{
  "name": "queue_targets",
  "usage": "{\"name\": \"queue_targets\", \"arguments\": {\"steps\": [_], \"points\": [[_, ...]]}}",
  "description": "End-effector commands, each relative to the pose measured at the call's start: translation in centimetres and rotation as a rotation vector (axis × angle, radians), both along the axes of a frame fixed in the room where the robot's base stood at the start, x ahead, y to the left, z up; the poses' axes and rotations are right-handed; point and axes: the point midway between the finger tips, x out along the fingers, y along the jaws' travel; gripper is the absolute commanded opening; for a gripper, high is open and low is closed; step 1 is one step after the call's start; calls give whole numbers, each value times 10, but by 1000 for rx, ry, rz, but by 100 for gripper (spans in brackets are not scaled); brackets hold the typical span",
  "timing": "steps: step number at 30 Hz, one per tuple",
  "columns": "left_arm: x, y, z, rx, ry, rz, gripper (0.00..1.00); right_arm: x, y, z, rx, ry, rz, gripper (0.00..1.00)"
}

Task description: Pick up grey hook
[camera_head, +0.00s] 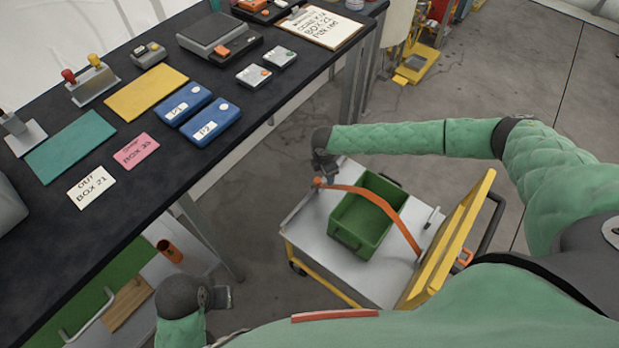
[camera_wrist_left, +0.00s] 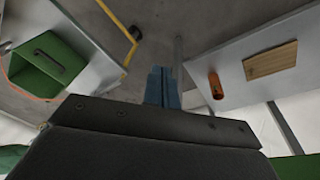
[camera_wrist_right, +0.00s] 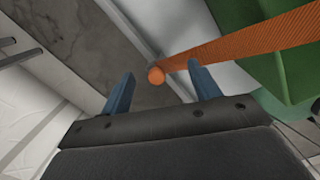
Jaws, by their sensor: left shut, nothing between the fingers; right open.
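An orange strap (camera_head: 375,196) runs over the green bin (camera_head: 345,238) on the cart. Its rounded orange end (camera_wrist_right: 156,75) lies between and just beyond the fingertips of my right gripper (camera_wrist_right: 158,85), which is open and empty. In the head view my right gripper (camera_head: 322,172) is above the cart's far left corner, by that strap end. I cannot clearly make out a grey hook; a small grey upright piece (camera_head: 432,216) stands near the strap's other end. My left gripper (camera_head: 222,297) is shut and empty, low beside the bench; its closed fingers show in the left wrist view (camera_wrist_left: 162,85).
The cart (camera_head: 378,285) has a grey top and a yellow panel (camera_head: 455,240) on its right. The black bench (camera_head: 150,190) at left holds cards, blue boxes and devices. An orange tube (camera_head: 170,250) and wooden board (camera_head: 128,304) are on a lower shelf. Floor between bench and cart is clear.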

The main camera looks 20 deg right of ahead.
Motion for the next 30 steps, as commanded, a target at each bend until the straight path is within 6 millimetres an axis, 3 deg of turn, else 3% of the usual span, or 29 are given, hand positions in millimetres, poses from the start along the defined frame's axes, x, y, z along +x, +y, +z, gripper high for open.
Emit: {"name": "queue_targets", "arguments": {"steps": [15,27,28,30], "points": [[-7,0,-1,4,23,-2,0,2,16,-4,85,10,289,62],[-3,3,1,11,20,2,0,3,18,-33,83,10,296,62],[-2,3,0,11,17,4,0,3,18,-35,83,10,296,62],[5,3,-21,19,25,1,0,3,18,-41,82,10,295,62]]}}
